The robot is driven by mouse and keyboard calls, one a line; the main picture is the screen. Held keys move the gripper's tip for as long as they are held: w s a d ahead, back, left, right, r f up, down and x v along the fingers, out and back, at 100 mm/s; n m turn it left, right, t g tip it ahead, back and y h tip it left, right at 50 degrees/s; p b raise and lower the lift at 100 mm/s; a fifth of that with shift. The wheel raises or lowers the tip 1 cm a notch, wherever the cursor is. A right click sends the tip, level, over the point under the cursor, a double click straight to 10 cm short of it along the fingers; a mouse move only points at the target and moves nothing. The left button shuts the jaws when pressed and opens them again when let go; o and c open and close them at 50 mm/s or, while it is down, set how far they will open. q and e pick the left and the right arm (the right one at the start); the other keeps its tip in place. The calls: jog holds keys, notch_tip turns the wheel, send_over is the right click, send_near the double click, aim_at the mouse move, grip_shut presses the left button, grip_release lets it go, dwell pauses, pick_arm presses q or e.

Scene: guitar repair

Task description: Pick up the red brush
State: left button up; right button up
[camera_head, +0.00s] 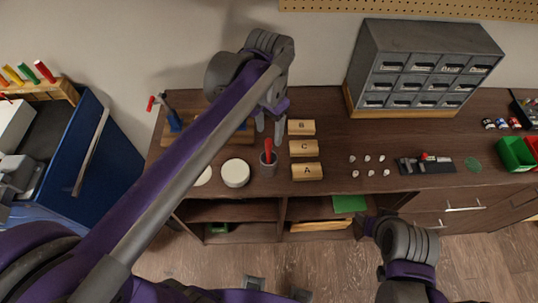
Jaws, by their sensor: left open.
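The red brush (267,147) stands in a small grey cup (268,169) on the brown workbench (333,170), its red handle pointing up and leaning slightly. The cup hides its lower end. My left gripper (269,126) is open and empty. Its fingers point down, just behind and above the handle's top in the picture, with no clear contact. My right gripper (371,226) is in front of the bench's front edge, mostly hidden by its own wrist, so its jaws cannot be made out.
Wooden blocks marked B (301,127), C (304,148) and A (307,172) stand just right of the cup. A grey drawer cabinet (424,65) stands at the back right. Several small white pieces (366,158) lie further right.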

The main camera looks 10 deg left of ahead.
aim_at(269, 139)
pick_arm(q)
notch_tip(269, 139, down, 5)
jog(key=shift+r, duration=0.1)
grip_shut()
dwell(0.4)
